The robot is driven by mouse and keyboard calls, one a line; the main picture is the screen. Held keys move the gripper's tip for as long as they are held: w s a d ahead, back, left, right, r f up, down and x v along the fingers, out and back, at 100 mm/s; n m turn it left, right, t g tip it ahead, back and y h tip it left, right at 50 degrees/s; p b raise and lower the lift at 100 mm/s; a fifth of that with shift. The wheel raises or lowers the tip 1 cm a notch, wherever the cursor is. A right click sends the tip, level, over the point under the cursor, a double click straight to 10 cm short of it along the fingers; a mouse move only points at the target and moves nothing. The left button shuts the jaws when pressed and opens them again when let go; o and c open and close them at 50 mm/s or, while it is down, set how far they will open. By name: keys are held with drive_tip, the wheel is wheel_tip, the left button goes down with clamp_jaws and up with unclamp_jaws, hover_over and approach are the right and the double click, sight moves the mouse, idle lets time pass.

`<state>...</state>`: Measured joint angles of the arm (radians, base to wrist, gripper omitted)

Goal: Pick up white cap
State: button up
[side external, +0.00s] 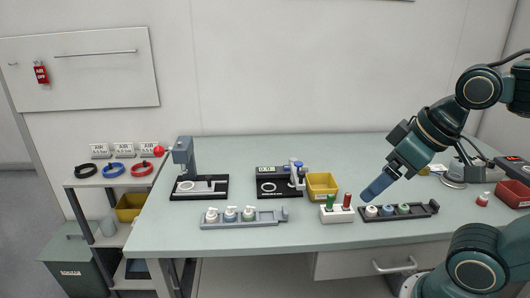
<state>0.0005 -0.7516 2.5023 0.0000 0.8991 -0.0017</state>
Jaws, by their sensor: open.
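A dark rack (425,211) near the front right of the table holds a row of small caps. The white cap (371,211) looks to be the leftmost one, with a bluish cap (387,210) and a green cap (403,209) to its right. My gripper (368,196) points down and to the left, just above the left end of this rack, close over the white cap. It is open, and I see nothing held in it. The gap between its fingers is hidden from this side, and I cannot tell whether it touches the cap.
A white block (336,216) with green and red pieces stands just left of the rack. A yellow bin (322,185) is behind it. A grey rack (240,219) with several white-topped items and a press (185,160) stand farther left. The table's back is mostly clear.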

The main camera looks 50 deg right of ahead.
drive_tip(key=c, duration=0.5)
drive_tip(key=shift+w, duration=0.1)
drive_tip(key=w+a+r+n+g+y, duration=0.15)
drive_tip(key=w+n, duration=0.25)
drive_tip(key=w, duration=0.6)
drive_tip(key=w+a+r+n+g+y, duration=0.1)
drive_tip(key=w+a+r+n, duration=0.15)
drive_tip(key=w, duration=0.75)
drive_tip(key=w+f+n, duration=0.3)
drive_tip(key=w+f, duration=0.2)
drive_tip(key=w, duration=0.1)
drive_tip(key=w+f+n+g+y, duration=0.1)
drive_tip(key=w+f+n, duration=0.2)
drive_tip(key=w+f, duration=0.2)
drive_tip(key=w+d+f+n+g+y, duration=0.1)
drive_tip(key=w+f+n, duration=0.2)
drive_tip(key=w+f, duration=0.2)
drive_tip(key=shift+w+d, duration=0.1)
drive_tip(key=shift+w, duration=1.3)
